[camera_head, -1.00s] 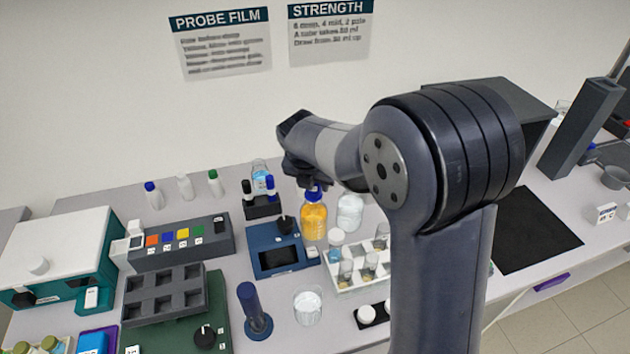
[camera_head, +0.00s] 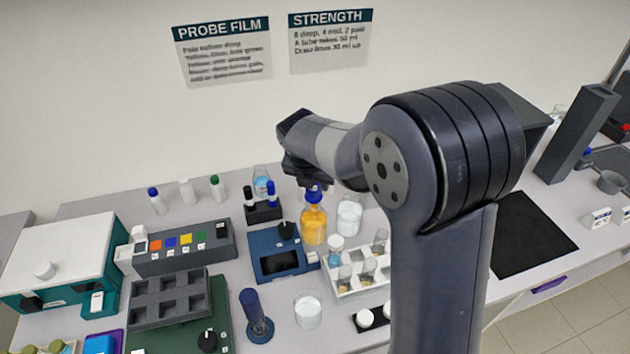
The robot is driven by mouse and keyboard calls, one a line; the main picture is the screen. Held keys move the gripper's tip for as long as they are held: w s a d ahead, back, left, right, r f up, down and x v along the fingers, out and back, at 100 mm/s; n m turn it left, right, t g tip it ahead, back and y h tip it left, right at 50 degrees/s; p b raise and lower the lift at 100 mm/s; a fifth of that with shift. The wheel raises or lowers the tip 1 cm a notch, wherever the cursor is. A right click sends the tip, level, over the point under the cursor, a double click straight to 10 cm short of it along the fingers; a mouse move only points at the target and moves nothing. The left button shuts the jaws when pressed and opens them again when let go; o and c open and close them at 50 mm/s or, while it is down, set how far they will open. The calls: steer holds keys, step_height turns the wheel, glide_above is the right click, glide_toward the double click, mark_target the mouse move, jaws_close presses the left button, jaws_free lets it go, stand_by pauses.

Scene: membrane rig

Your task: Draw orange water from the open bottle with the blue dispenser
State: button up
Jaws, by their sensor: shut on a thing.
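The orange bottle (camera_head: 313,228) stands upright on the bench, left of my upright arm link, with orange liquid inside. My gripper (camera_head: 314,184) is right above its mouth, pointing down and seen small and dark. It is shut on a blue piece, which I take to be the blue dispenser (camera_head: 313,196), upright at the bottle's neck. The fingers partly cover it. I cannot tell whether its tip is inside the bottle or how much liquid it holds.
A black rack (camera_head: 264,213) with capped items stands left of the bottle, and a blue device (camera_head: 268,243) in front of it. A clear jar (camera_head: 349,215) and a white tube rack (camera_head: 352,292) crowd the right. A black mat (camera_head: 530,235) lies bare further right.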

step_height(320, 180, up, 3)
steer(key=shift+r+p, duration=0.1)
steer(key=shift+p, duration=0.45)
steer(key=shift+r, duration=2.55)
